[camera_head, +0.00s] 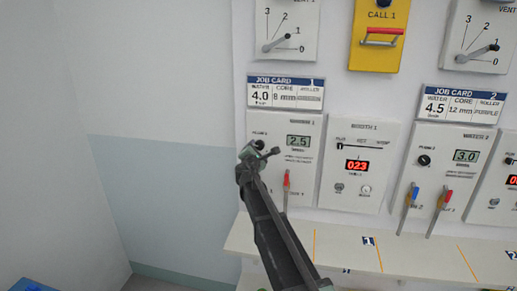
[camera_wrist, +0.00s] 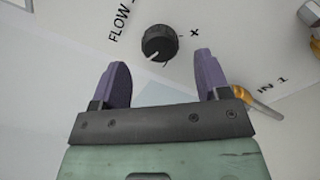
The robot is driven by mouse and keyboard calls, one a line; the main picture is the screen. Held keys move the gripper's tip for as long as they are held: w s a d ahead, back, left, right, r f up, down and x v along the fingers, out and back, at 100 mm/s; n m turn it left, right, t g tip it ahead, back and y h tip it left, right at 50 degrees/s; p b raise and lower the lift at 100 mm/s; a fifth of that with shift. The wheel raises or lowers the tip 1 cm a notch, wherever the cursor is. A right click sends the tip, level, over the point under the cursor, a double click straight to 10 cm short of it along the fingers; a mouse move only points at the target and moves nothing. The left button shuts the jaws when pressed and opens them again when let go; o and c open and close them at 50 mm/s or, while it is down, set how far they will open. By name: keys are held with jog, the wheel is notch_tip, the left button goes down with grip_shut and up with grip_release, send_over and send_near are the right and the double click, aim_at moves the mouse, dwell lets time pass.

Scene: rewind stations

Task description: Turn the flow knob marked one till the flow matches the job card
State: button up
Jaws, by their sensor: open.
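The station one display (camera_head: 298,141) reads 2.5. Job card one (camera_head: 286,93) gives water 4.0. My gripper (camera_wrist: 160,72) is open, its two purple fingers apart. The knob lies just beyond the fingertips, roughly centred between them, and not held. In the head view my gripper (camera_head: 260,152) is at the station one panel.
A red-handled lever (camera_head: 287,180) hangs right of my gripper. The Booth 1 panel (camera_head: 358,168) shows 023 in red. Station two's black knob (camera_head: 424,160) and 3.0 display (camera_head: 466,156) are further right. A white shelf (camera_head: 335,240) runs below.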

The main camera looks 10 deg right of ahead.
aim_at(259, 146)
jog(key=x, duration=0.3)
jog(key=shift+w+d, duration=0.1)
jog(key=shift+w, duration=0.25)
jog(key=c, duration=0.9)
jog(key=shift+m, duration=0.4)
jog(key=m, duration=0.2)
jog(key=shift+m, duration=0.4)
jog(key=shift+s+m, duration=0.1)
jog(key=shift+m, duration=1.6)
jog(key=o, duration=0.9)
